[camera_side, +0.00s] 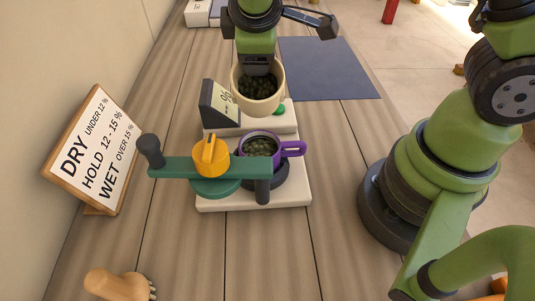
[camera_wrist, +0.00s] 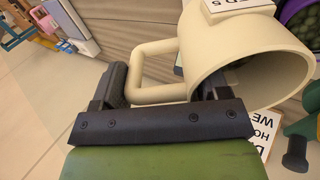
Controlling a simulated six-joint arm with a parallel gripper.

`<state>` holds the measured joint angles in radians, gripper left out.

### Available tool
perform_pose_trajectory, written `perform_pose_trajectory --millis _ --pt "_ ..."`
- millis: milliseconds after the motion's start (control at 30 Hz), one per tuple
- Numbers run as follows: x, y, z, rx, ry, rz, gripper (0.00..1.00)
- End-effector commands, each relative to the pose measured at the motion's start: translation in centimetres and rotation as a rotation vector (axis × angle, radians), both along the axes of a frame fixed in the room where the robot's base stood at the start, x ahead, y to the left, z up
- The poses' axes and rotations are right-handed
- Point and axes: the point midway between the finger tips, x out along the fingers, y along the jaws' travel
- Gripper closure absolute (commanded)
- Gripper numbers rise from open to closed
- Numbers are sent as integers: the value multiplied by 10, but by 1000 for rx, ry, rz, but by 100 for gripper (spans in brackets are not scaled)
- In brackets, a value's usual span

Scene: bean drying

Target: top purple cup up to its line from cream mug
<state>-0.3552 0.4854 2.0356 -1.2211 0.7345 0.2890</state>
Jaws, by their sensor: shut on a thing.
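The cream mug (camera_side: 259,107) holds dark green beans and is tilted with its mouth toward the side camera. My gripper (camera_side: 257,67) is shut on its handle; the wrist view shows the cream mug (camera_wrist: 235,55) with its handle between the fingers (camera_wrist: 160,92). The purple cup (camera_side: 291,149) stands upright on the white device, just below and in front of the mug, with green beans inside. Part of the purple cup (camera_wrist: 285,14) shows at the wrist view's top right. Its line cannot be made out, and no beans are seen falling.
The white device (camera_side: 220,204) carries a green crank arm (camera_side: 170,168) with a yellow knob (camera_side: 211,156) close beside the purple cup. A display (camera_side: 219,107) stands left of the mug. A DRY/HOLD/WET sign (camera_side: 94,150) leans at left. A blue mat (camera_side: 325,68) lies clear behind.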

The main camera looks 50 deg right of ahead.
Motion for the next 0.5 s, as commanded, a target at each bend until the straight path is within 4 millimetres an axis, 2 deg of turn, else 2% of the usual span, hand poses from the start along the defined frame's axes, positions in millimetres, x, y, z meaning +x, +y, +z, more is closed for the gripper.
perform_pose_trajectory --millis 333,500 --pt "1 -1 1 13 12 -3 64" --pt "3 -3 5 86 74 -7 64"
